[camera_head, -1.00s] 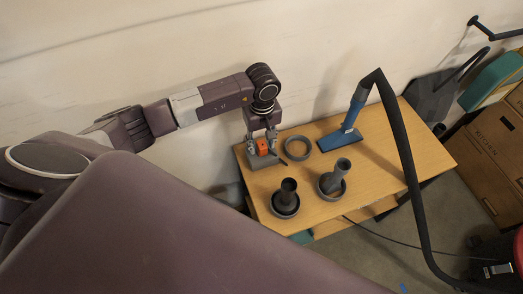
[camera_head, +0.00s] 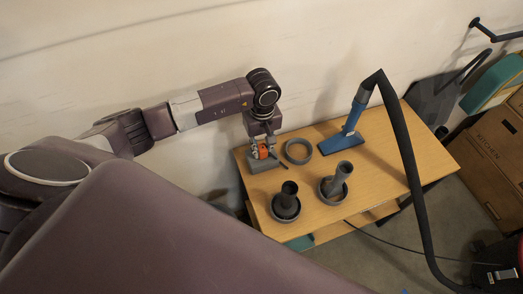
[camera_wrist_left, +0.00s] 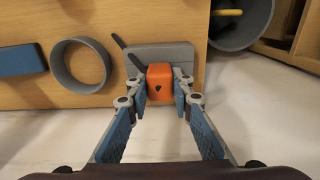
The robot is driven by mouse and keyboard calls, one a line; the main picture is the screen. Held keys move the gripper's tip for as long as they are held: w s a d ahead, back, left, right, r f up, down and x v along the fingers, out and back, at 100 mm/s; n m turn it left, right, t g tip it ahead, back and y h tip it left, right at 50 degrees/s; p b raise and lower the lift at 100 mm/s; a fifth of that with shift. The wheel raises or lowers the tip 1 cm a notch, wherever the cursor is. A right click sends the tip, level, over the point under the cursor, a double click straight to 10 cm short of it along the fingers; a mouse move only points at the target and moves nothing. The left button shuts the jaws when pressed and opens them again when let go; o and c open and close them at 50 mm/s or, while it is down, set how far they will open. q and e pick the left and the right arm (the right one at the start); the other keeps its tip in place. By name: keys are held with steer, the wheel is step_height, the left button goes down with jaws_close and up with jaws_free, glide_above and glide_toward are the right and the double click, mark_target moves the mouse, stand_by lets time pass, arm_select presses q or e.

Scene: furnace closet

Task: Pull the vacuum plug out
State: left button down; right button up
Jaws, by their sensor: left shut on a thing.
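My left gripper (camera_head: 262,151) is at the left back corner of the wooden table, its fingers pointing down. It is shut on a small orange plug (camera_wrist_left: 160,82), which sits between the blue-padded fingertips in the left wrist view. The plug is at a flat grey block (camera_wrist_left: 180,53), also visible in the head view (camera_head: 255,167). A short dark stem (camera_wrist_left: 130,55) sticks out beside the plug. I cannot tell how far the plug is seated in the block. My right gripper is not in view.
On the wooden table (camera_head: 376,172) are a grey ring (camera_head: 298,161), two dark upright nozzles (camera_head: 288,194) (camera_head: 340,180) and a blue floor head (camera_head: 341,142). A black hose (camera_head: 410,160) arches on the right. The wall is close behind my arm.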

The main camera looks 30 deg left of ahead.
mark_target(262, 147)
arm_select(q)
steer(key=shift+r, duration=0.15)
steer(key=shift+r+p, duration=0.7)
steer(key=shift+r, duration=0.45)
steer(key=shift+r, duration=0.4)
steer(key=shift+r+p, duration=1.3)
steer(key=shift+r, duration=0.85)
